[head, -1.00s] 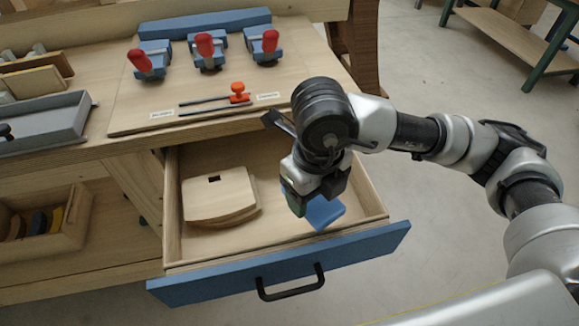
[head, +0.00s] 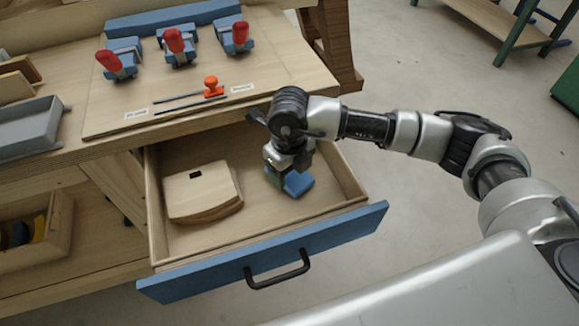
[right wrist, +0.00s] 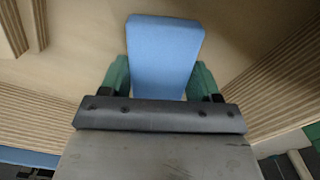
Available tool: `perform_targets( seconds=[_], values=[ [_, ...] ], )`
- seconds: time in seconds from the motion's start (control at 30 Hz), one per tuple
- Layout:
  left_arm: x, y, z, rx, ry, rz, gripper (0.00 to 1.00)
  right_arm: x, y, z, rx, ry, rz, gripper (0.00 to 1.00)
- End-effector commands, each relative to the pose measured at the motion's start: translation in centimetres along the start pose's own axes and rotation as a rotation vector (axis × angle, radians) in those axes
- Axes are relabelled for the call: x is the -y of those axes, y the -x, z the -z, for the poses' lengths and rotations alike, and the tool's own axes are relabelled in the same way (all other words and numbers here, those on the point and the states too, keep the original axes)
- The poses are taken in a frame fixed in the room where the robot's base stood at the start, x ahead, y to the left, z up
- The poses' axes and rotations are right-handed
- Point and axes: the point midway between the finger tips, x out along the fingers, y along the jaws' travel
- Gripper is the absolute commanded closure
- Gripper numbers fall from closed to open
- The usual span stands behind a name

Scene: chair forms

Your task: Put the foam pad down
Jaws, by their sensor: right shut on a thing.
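The foam pad (head: 299,184) is a small blue block inside the open drawer (head: 210,238), toward its right side. My right gripper (head: 282,175) reaches down into the drawer and is shut on the pad. In the right wrist view the blue pad (right wrist: 165,55) sits between the two green fingers and sticks out beyond them. The drawer's bare wood floor lies behind it. I cannot tell whether the pad touches the floor. My left gripper is in neither view.
A stack of curved wooden panels (head: 203,190) lies in the drawer left of the pad. The drawer has a blue front with a black handle (head: 277,270). Above is a workbench with red-handled clamps (head: 175,42) and a grey tray (head: 32,127). Drawer floor between panels and pad is clear.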

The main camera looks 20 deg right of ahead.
Motion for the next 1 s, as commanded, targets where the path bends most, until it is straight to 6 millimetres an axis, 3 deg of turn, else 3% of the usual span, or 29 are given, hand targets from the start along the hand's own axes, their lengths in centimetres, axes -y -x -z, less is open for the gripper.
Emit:
perform_targets(
  seconds=[0.27, 0.3, 0.43, 0.77, 0.87, 1.0],
  values=[
    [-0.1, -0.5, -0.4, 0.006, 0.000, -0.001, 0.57, 0.0, -0.4, 0.0, 0.001, 0.000, 0.000, 0.59],
    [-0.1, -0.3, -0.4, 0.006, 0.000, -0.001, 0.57, 0.0, -0.2, 0.0, 0.001, 0.000, 0.000, 0.32],
    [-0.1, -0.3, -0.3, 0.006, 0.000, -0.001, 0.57, 0.0, -0.2, 0.0, 0.001, 0.000, 0.000, 0.12],
    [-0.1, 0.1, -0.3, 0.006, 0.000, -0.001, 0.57, 0.0, 0.2, 0.0, 0.001, -0.001, 0.000, 0.12],
    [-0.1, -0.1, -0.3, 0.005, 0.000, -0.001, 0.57, 0.0, 1.1, -0.1, 0.006, -0.001, 0.000, 0.12],
    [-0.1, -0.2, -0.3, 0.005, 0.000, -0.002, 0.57, 0.0, 3.9, -0.1, 0.007, 0.000, 0.001, 0.12]
  ],
)
